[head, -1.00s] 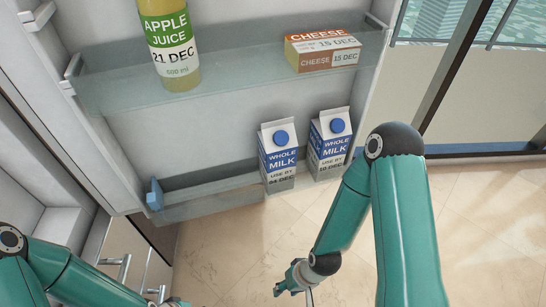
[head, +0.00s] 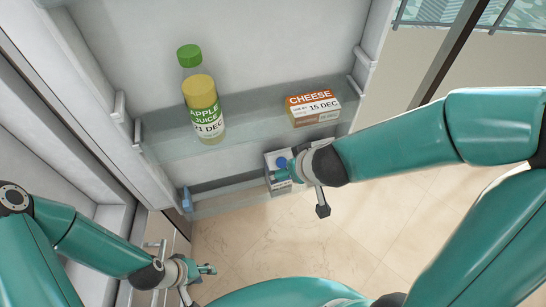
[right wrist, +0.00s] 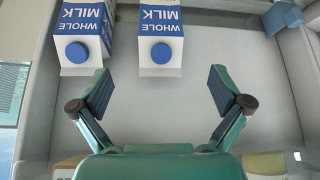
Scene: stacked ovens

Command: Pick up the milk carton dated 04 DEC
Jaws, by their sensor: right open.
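Two white and blue whole-milk cartons stand in the lower door shelf. In the head view, the left carton (head: 273,158) is partly covered by my right gripper (head: 287,172), and the right one is hidden behind my arm. In the right wrist view, one carton (right wrist: 160,45) stands ahead of my open, empty right gripper (right wrist: 160,95), roughly between the finger lines and beyond the tips. The other carton (right wrist: 84,40) is to its left. No milk date is readable now; earlier, the left carton's date looked like 04 DEC, blurred. My left gripper (head: 208,269) hangs low, away from the shelf.
An apple juice bottle (head: 203,108) and a cheese box (head: 313,108) stand on the glass shelf (head: 165,140) above the cartons. A blue clip (head: 187,200) sits at the lower shelf's left end. Open tiled floor (head: 255,240) lies below.

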